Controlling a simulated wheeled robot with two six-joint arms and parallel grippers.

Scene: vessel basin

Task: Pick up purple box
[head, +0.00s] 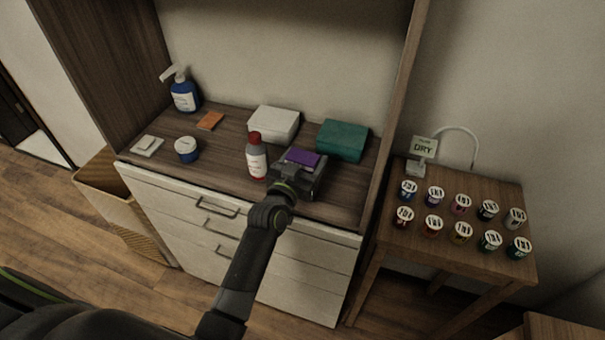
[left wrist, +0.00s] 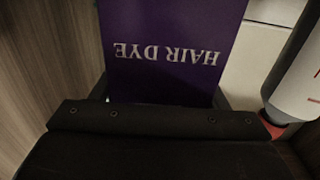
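The purple box (head: 303,157) shows as a small purple face just beyond my left gripper (head: 297,172), at the front of the wooden counter. In the left wrist view the purple box (left wrist: 172,50) fills the upper middle, with "HAIR DYE" upside down. Its near end lies close to the dark gripper body, between the finger edges at both sides. The fingertips are hidden, so I cannot tell whether they press on it or whether the box is off the counter. My right gripper is not in view.
A white bottle with a red cap (head: 257,158) stands close left of my left gripper. A white box (head: 274,124) and green box (head: 343,139) are behind. A blue pump bottle (head: 184,95), blue jar (head: 186,149) and orange item (head: 210,121) are left. A side table (head: 400,252) holds several jars.

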